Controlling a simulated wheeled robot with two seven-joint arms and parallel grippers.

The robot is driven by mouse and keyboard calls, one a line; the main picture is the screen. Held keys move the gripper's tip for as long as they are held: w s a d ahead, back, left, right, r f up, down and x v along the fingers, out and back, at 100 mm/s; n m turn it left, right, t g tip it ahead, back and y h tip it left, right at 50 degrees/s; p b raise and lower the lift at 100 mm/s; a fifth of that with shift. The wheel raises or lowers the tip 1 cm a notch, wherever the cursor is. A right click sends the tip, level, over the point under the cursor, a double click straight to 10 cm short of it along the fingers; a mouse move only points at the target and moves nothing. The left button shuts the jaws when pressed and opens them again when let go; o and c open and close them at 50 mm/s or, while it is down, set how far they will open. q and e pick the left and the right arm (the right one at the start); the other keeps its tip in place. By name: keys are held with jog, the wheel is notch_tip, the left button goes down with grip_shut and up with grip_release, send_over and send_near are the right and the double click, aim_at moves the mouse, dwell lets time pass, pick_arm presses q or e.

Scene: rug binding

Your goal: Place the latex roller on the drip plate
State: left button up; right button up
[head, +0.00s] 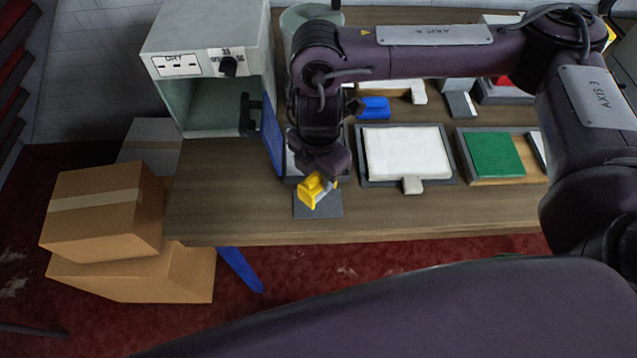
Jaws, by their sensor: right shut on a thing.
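My right gripper (321,172) points down near the table's front edge and is shut on a yellow piece, which I take to be the latex roller (312,193). The gripper hides its upper part. The roller appears tilted and lies over a flat dark grey square, which looks like the drip plate (331,211). I cannot tell whether the roller touches the plate or hangs just above it. My left gripper is not in view.
A wooden table (420,221) carries a dark tray with a white sheet (405,152), a green pad (495,154) and a blue object (374,107). A grey open-fronted cabinet (205,105) stands at left. Cardboard boxes (105,210) stand on the floor. The front table strip is clear.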

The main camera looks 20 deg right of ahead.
aim_at(318, 184)
notch_tip(318, 184, down, 4)
jog(key=shift+r, duration=0.15)
jog(key=shift+f, duration=0.4)
jog(key=shift+b, duration=0.3)
jog(key=shift+f, duration=0.2)
jog(key=o, duration=0.9)
